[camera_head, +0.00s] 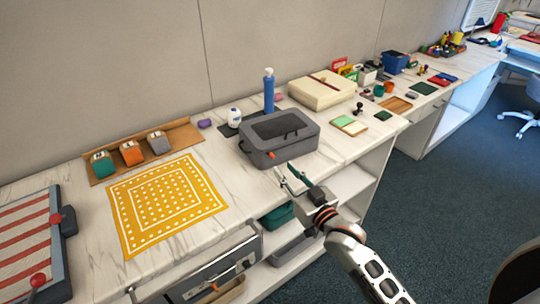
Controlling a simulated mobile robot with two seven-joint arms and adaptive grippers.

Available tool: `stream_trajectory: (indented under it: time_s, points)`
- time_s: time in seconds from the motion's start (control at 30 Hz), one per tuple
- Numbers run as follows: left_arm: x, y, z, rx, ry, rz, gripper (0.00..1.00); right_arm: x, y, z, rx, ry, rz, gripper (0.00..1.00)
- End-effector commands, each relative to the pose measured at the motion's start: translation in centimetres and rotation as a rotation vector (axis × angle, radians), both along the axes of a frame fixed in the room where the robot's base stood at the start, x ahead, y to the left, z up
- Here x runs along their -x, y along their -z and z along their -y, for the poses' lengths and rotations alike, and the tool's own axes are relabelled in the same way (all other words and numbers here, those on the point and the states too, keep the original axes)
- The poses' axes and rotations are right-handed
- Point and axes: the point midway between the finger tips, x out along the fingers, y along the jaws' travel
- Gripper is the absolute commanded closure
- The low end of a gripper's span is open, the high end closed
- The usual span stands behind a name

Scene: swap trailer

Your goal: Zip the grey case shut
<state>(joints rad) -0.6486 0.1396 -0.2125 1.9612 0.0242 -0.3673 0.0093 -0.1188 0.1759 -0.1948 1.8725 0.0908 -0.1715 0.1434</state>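The grey case (303,148) sits on the marble-patterned counter, near its front edge. Its lid lies down over the body, with a dark panel and a dark handle on top. A small orange tab (271,155) shows on its front side; how far the zip is closed is too small to tell. My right gripper (288,176) is just in front of the case, over the counter's front edge. Its fingers look apart and empty, and it appears clear of the case. My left gripper is not in view.
A cream box (322,90) is behind right, a notepad (349,126) to the right. A yellow dotted cloth (140,215) lies left. Open shelves are below the counter.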

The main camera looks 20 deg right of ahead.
Motion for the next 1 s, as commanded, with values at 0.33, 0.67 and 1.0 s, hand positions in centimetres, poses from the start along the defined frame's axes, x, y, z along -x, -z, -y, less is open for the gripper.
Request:
stream_trajectory:
  time_s: [0.33, 0.67, 1.0]
  points:
    - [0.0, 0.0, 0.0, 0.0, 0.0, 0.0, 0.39, -5.0, -0.1, -1.2, -0.001, 0.0, 0.001, 0.76]
    - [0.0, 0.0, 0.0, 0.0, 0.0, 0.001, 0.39, -7.0, 0.1, -1.6, 0.0, 0.0, -0.001, 0.76]
    - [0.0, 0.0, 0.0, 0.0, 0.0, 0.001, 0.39, -7.0, 0.1, -1.6, 0.0, 0.0, -0.001, 1.0]
